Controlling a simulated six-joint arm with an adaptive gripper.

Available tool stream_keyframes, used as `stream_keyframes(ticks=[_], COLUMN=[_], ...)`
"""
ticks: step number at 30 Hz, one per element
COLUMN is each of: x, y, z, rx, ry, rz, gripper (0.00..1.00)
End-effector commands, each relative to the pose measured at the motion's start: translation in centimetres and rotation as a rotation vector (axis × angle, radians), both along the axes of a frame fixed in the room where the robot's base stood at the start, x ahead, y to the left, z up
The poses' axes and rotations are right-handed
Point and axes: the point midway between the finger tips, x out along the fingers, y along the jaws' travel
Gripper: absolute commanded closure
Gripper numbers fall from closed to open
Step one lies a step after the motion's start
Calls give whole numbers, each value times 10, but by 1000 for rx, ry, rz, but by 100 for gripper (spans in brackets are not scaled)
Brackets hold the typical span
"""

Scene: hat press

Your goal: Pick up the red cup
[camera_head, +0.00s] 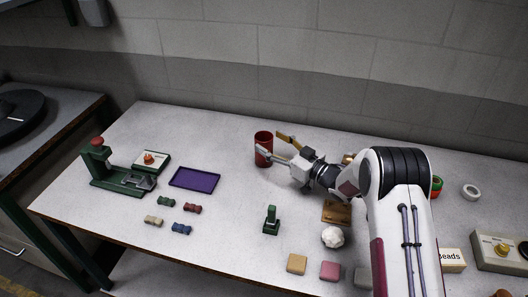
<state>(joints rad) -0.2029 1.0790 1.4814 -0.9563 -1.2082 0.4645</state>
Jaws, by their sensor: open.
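The red cup (264,142) stands upright on the white table near its back edge, in the middle of the camera_head view. My gripper (272,145) comes in from the right at the cup, with its fingers spread. One finger shows in front of the cup, and the yellowish one shows at its upper right. I cannot tell whether the fingers touch the cup. Part of the cup's front is hidden by the near finger.
A purple tray (196,179), a green press (113,170) and several small coloured pieces (172,218) are at the left. A small green stand (271,220), a white ball (333,237) and coloured blocks (297,263) are nearer the front. The table between tray and cup is clear.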

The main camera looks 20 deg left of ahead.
Motion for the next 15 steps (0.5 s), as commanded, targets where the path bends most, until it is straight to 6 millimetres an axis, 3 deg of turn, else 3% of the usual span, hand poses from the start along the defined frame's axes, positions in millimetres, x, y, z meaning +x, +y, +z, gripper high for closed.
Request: stream_keyframes(ticks=[6, 15], x=[11, 18], y=[21, 34], z=[0, 0], rx=[0, 0], ry=[-1, 1], rz=[2, 0], gripper=[41, 41])
